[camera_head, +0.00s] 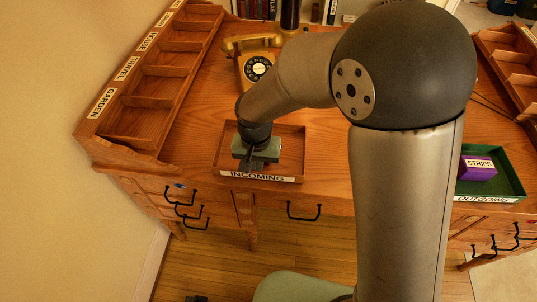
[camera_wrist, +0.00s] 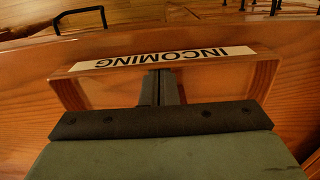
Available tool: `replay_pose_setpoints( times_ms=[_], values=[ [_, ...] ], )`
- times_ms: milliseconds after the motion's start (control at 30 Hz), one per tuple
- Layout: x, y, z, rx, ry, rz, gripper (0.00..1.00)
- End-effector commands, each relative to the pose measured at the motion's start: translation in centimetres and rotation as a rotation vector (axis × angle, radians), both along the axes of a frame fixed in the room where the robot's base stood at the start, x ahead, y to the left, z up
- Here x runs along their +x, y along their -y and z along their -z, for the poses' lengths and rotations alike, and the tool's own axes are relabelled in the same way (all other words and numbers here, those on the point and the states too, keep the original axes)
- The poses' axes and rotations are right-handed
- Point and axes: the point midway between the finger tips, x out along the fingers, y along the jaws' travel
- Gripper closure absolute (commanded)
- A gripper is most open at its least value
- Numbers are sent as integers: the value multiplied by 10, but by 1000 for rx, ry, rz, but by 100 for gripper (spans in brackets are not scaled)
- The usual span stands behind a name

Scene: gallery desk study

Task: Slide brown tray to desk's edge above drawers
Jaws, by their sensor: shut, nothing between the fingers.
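The brown wooden tray (camera_head: 290,150), labelled INCOMING on its front, sits at the desk's front edge (camera_head: 330,188). It also shows in the wrist view (camera_wrist: 262,78), its label upside down. My gripper (camera_head: 252,167) is shut and empty, pointing down inside the tray near its front wall. In the wrist view the closed fingers (camera_wrist: 160,80) are at the inner side of the labelled wall; I cannot tell whether they touch it. Drawers with black handles are below, at left (camera_head: 183,200) and at the middle (camera_head: 303,212).
A gold telephone (camera_head: 256,66) stands behind the tray. A wooden sorter (camera_head: 150,95) lines the left side. A green OUTGOING tray (camera_head: 508,182) with a purple STRIPS box (camera_head: 478,168) is at right. My arm hides the desk between the trays.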

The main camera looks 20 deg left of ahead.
Motion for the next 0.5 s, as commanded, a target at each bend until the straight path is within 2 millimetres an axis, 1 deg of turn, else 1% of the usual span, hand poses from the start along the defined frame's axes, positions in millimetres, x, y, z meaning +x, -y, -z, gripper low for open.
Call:
replay_pose_setpoints(
  times_ms=[300, 367, 500],
  values=[
    [0, 0, -3, 0, -1, 1, 100],
    [0, 0, -7, 0, -1, 1, 100],
    [1, 0, -26, 1, 1, 3, 100]
  ],
)
